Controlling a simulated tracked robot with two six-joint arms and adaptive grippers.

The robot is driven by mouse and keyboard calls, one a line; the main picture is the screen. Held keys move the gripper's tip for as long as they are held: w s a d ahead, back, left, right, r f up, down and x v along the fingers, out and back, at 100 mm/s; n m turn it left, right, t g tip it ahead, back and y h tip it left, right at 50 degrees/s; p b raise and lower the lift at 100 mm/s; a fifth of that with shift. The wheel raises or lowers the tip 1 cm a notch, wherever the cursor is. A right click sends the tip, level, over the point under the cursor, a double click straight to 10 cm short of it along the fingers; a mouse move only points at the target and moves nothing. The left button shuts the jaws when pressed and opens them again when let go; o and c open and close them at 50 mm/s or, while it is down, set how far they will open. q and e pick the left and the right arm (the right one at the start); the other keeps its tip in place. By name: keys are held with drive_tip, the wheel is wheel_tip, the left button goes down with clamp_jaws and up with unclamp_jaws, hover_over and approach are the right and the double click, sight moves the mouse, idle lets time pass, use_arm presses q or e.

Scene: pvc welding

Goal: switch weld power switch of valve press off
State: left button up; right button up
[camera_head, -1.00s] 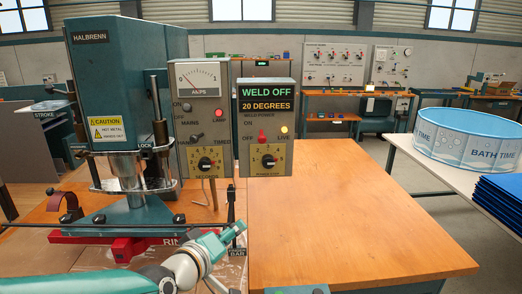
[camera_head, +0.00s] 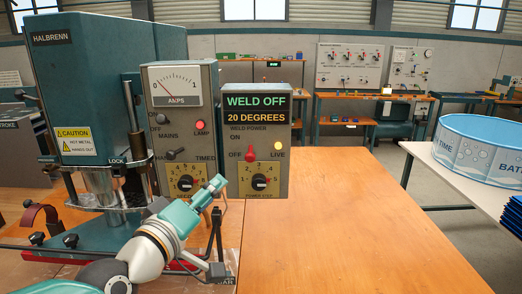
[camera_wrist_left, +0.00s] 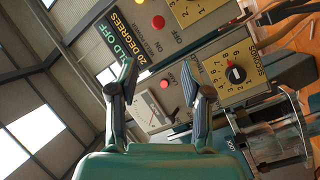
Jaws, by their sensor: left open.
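The valve press (camera_head: 85,110) stands at the left of the bench, with its grey control boxes to its right. The weld power switch (camera_head: 250,154) is a small red lever beside the OFF label, under a display (camera_head: 257,110) reading WELD OFF. The yellow LIVE lamp is lit. The switch also shows in the tilted left wrist view (camera_wrist_left: 158,22). My left gripper (camera_head: 219,227) is open and empty, below and left of the switch and apart from it. Its spread fingers show in the left wrist view (camera_wrist_left: 158,75). My right gripper is not in view.
A power-step dial (camera_head: 260,183) sits below the switch. The meter box (camera_head: 182,130) with its red lamp, lever and seconds dial stands beside it. The wooden bench top (camera_head: 340,230) is clear to the right.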

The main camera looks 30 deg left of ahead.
sight(249, 159)
use_arm(q)
drive_tip(key=w+a+p, duration=0.1)
drive_tip(key=w, duration=0.4)
drive_tip(key=w+a+p, duration=0.1)
drive_tip(key=w, duration=0.5)
drive_tip(key=w+a+p, duration=0.1)
drive_tip(key=w, duration=0.5)
drive_tip(key=shift+w+r, duration=0.1)
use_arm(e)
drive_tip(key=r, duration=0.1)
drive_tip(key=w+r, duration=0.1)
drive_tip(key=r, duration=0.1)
use_arm(q)
drive_tip(key=shift+c, duration=0.2)
clamp_jaws()
drive_tip(key=f+t+b, duration=0.1)
drive_tip(key=b, duration=0.8)
drive_tip(key=shift+f+m+t, duration=0.2)
drive_tip(key=shift+m+t, duration=0.1)
drive_tip(key=shift+r+b, duration=0.2)
drive_tip(key=shift+b, duration=0.35)
drive_tip(key=shift+r, duration=0.1)
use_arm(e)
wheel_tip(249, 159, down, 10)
